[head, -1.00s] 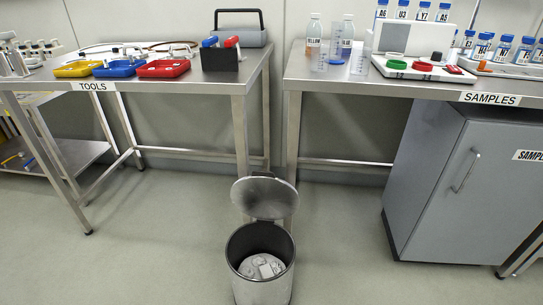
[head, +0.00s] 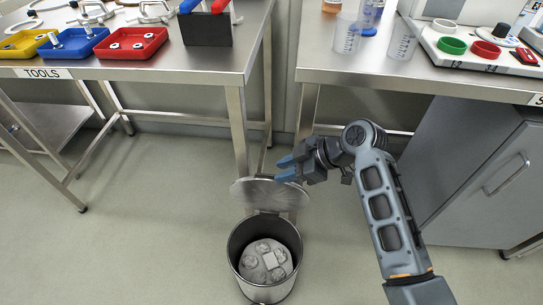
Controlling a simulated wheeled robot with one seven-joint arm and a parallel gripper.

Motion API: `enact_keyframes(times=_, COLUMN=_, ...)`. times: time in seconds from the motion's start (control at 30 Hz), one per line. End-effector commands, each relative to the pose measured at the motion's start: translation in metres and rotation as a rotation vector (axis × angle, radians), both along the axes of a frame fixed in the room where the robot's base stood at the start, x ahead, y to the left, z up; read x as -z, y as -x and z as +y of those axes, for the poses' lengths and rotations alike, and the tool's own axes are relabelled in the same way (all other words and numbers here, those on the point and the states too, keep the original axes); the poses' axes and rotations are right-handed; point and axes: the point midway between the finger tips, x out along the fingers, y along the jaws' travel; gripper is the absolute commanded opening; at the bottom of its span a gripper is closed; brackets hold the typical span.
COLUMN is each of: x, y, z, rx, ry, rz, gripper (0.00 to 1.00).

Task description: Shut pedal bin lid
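The pedal bin (head: 264,257) stands on the floor between the two tables, a round metal bin with a dark rim. Its metal lid (head: 262,196) is raised and tilted back at the rear of the bin. Grey crumpled waste (head: 267,262) shows inside. My gripper (head: 285,170) has come in from the right, its blue-tipped fingers pointing left, just above the right upper part of the lid in the picture. The fingers look apart with nothing between them. Whether they touch the lid I cannot tell.
The tools table (head: 165,70) is at the left, with yellow, blue and red trays. The samples table (head: 400,76) is at the right, with a grey cabinet (head: 470,170) beneath. Table legs stand close behind the bin. The floor in front and left is clear.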

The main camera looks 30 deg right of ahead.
Motion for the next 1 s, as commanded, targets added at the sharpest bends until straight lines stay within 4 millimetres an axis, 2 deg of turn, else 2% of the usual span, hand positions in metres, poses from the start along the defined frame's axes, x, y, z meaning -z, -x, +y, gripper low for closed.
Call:
enact_keyframes(times=0.17, x=0.000, y=-0.007, z=0.002, rx=-0.027, ry=0.000, rz=-0.002, gripper=0.31)
enact_keyframes(times=0.63, x=0.045, y=-0.039, z=0.035, rx=-0.024, ry=0.000, rz=-0.002, gripper=0.31)
enact_keyframes(times=1.0, x=0.050, y=-0.043, z=0.039, rx=-0.023, ry=0.001, rz=-0.003, gripper=0.31)
